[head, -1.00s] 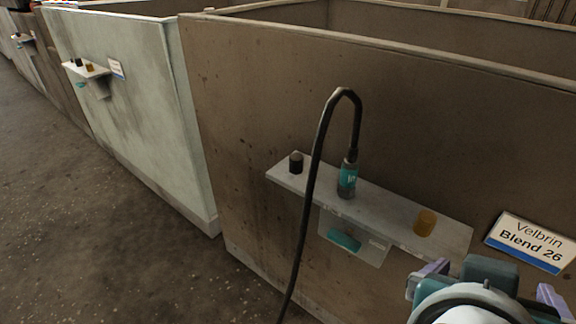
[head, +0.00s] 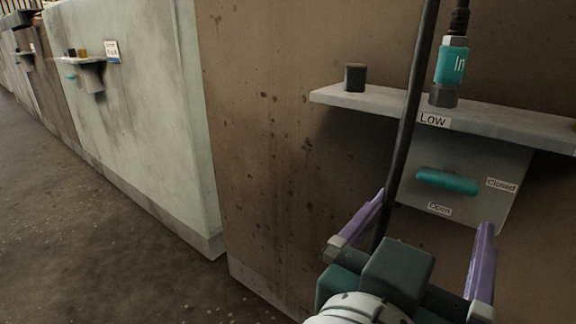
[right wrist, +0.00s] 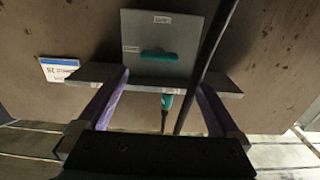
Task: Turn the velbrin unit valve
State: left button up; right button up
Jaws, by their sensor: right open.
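The valve is a teal bar handle (head: 447,181) on a grey plate (head: 480,215) under a shelf on the brown housing wall. The handle lies about level, its right end towards the "Closed" label (head: 501,185); the "Open" label (head: 439,209) is below it. My right gripper (head: 430,217) is open and empty in front of and below the plate, its fingers spread to either side. In the right wrist view the handle (right wrist: 159,56) shows beyond and between the fingertips, apart from them. My left gripper is out of view.
A pale housing (head: 140,100) stands left; floor there is clear.

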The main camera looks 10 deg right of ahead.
aim_at(445, 184)
jog(key=x, duration=0.8)
jog(key=shift+d+b, duration=0.15)
jog(key=shift+b, duration=0.2)
jog(key=shift+c, duration=0.4)
jog(key=c, duration=1.1)
